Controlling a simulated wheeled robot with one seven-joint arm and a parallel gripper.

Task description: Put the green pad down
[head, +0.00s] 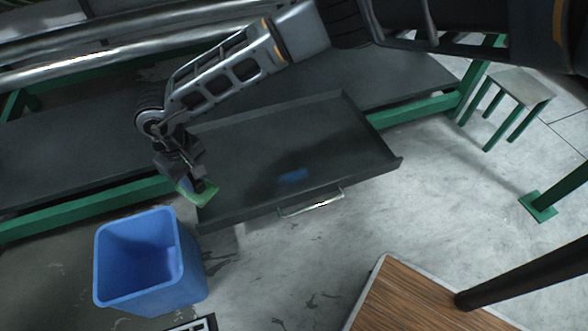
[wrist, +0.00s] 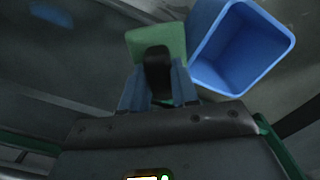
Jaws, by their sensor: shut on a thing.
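The green pad (head: 190,193) is a flat piece held at the tips of my gripper (head: 194,184). It hangs by the left edge of an open dark drawer or tray (head: 250,150), above and behind a blue bin. In the wrist view the green pad (wrist: 150,42) sticks out beyond my gripper (wrist: 158,75), which is shut on it. Whether the pad touches the tray edge cannot be told.
The empty-looking blue bin (head: 150,290) stands on the floor just below; it also shows in the wrist view (wrist: 200,45). A blue patch (head: 293,177) lies in the tray, whose metal handle (head: 311,203) faces front. A stool (head: 520,86) and wooden tabletop (head: 425,295) stand right.

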